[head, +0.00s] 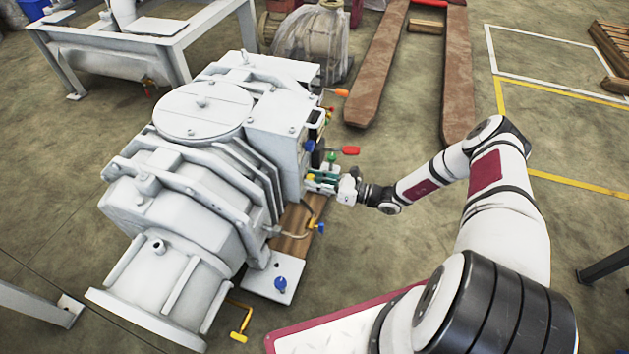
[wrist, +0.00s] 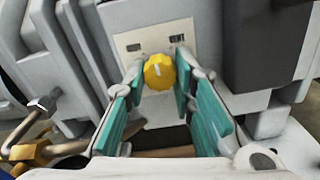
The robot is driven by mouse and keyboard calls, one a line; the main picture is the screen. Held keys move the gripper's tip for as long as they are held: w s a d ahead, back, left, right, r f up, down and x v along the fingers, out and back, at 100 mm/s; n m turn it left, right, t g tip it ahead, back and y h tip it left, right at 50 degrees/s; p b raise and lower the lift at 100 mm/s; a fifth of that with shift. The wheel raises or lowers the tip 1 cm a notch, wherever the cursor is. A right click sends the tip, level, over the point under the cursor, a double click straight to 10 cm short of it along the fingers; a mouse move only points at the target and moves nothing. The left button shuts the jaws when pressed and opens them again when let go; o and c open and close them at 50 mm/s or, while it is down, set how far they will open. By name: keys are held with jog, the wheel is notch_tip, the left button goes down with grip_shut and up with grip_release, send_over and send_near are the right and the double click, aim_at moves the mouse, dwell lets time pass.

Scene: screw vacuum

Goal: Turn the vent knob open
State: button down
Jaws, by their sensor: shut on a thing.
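The vent knob (wrist: 159,72) is a round yellow knob with a pale pointer mark, on a light panel with small labels, one reading VENT. In the wrist view my gripper (wrist: 160,82) has its teal-padded fingers on the left and right sides of the knob, shut on it. The pointer mark tilts slightly left of straight up. In the head view my gripper (head: 324,180) reaches the right side of the grey vacuum pump (head: 200,150), and the knob is a small yellow spot (head: 310,177) there, partly hidden by the fingers.

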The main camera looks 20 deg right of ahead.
jog(key=shift+s+m+b, duration=0.1)
jog(key=shift+m+b, duration=0.35)
jog(key=shift+m, duration=3.25)
jog(key=c, duration=1.3)
grip_release()
jog(key=shift+c, duration=0.2)
jog(key=v, duration=1.2)
